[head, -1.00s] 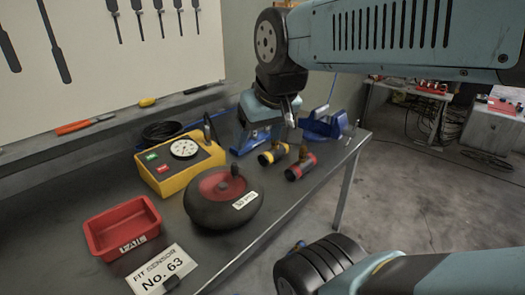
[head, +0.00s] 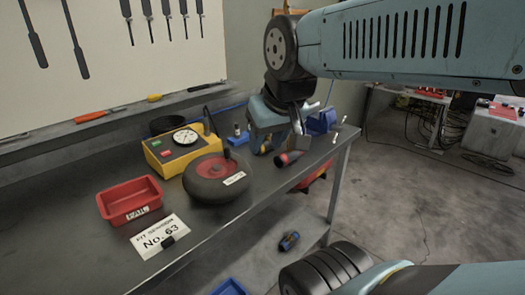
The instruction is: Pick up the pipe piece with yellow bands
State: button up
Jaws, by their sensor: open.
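The pipe piece with yellow bands (head: 264,148) lies on the grey bench, small and mostly hidden behind my gripper and wrist in the head view. A dark pipe piece with red bands (head: 288,159) lies to its right, near the bench's front edge. My gripper (head: 299,128) is open and points down above the pipe pieces. It appears to hold nothing. The gap between its fingertips and the yellow-banded piece cannot be told.
A yellow gauge box (head: 170,154), a round black-and-red device (head: 217,180), a red FAIL tray (head: 131,202) and a No. 63 card (head: 160,236) stand to the left. Blue holders (head: 322,120) are behind. Another banded piece (head: 289,241) lies below the bench.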

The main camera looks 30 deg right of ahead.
aim_at(267, 147)
jog(key=u, duration=0.7)
jog(key=k, duration=0.55)
jog(key=z, duration=0.7)
jog(key=i, duration=1)
